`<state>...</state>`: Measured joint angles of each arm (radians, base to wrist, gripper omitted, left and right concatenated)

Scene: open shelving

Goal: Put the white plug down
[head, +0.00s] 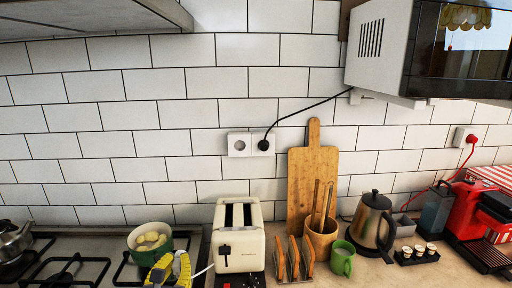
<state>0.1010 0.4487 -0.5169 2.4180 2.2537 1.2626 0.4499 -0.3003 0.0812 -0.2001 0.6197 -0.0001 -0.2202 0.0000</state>
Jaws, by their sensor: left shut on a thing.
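My left gripper (171,267) shows at the bottom left, its yellow fingers beside the green pot and in front of the stove. It is shut on the white plug, which is mostly hidden between the fingers. A thin white cord (204,270) runs from the gripper toward the cream toaster (239,240) on its right. A double white wall socket (250,143) is on the tiles above the toaster. Its left outlet is empty and a black plug (263,145) sits in its right outlet. My right gripper is not in view.
A green pot (137,238) stands on the gas stove (62,266). Right of the toaster are a wooden rack (294,262), a utensil holder (321,243), a green mug (342,263), a cutting board (299,183) and a kettle (369,222). A microwave (379,48) hangs above.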

